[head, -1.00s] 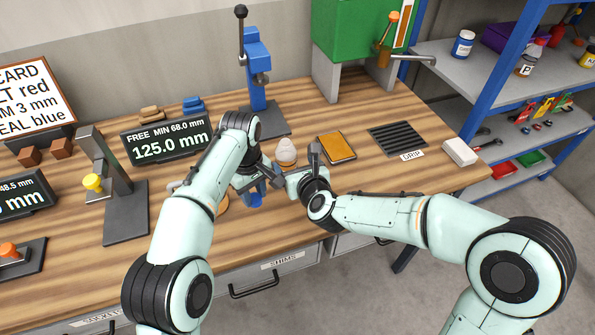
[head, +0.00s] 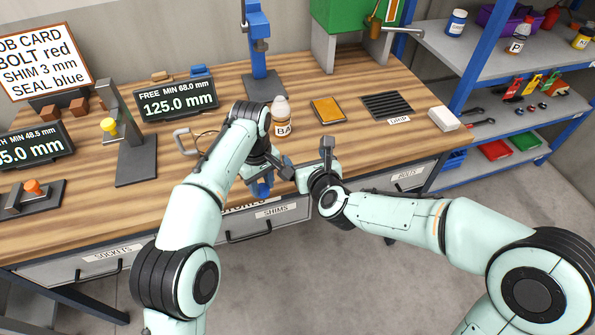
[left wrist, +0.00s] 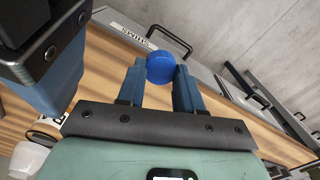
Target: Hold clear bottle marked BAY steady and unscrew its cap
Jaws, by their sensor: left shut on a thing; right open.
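The clear bottle marked BAY (head: 281,122) stands upright on the bench, apart from both grippers. Its label is partly readable as "BA", and its top looks pale with no blue cap on it. My left gripper (head: 262,187) is at the bench's front edge, in front of the bottle. In the left wrist view, its blue fingers (left wrist: 160,85) are shut on a round blue cap (left wrist: 160,67). The bottle's pale body (left wrist: 28,158) shows at that view's lower left. My right gripper (head: 306,160) is open and empty, just right of the left one.
The wooden bench (head: 350,150) carries an orange pad (head: 327,110), a black ribbed mat (head: 388,106), a white block (head: 443,118) and a blue press (head: 258,45). A drawer marked SHIMS (head: 275,213) lies below the grippers.

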